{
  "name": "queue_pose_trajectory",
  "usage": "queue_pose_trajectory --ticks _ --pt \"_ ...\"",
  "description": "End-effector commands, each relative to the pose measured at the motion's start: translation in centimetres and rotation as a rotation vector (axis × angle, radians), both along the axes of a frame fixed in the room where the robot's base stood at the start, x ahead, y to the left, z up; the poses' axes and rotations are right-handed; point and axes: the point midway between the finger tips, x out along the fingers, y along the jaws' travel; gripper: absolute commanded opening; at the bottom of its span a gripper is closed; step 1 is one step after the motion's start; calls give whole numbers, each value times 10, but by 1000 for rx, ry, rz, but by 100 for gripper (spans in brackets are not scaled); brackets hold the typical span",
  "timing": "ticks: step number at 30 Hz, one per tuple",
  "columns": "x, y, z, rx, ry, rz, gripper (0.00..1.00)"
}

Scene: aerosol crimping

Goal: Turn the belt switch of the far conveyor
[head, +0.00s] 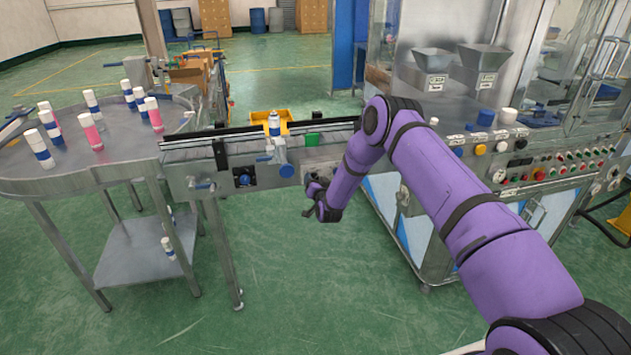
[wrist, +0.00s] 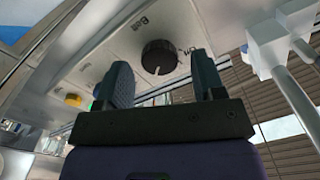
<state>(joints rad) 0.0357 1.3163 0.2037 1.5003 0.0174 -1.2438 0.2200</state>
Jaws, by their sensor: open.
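The belt switch (wrist: 158,58) is a round black knob with a pale pointer mark, on a light metal panel lettered "Belt" in the wrist view. My gripper (wrist: 163,84) is open, its two dark fingers apart on either side of the knob's lower part in the picture. No contact with the knob shows, and I cannot tell the remaining gap. In the head view my gripper (head: 314,190) is beside the right end of the conveyor (head: 215,150), low against its side. The knob cannot be made out there.
A white fitting with a rod (wrist: 272,48) hangs right of the knob in the wrist view. A yellow button (wrist: 73,100) is to the left. In the head view, the round table (head: 30,180) with bottles stands left; the machine's button panel (head: 560,165) stands right.

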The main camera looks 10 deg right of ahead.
Motion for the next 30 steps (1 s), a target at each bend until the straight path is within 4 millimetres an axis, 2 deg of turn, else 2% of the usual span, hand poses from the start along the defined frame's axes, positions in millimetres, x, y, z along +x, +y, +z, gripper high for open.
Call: queue_pose_trajectory --ticks 11,18,30 --pt "6 0 0 0 -1 0 63" --pt "6 0 0 0 -1 0 14" --pt "6 2 0 -69 -1 3 14"
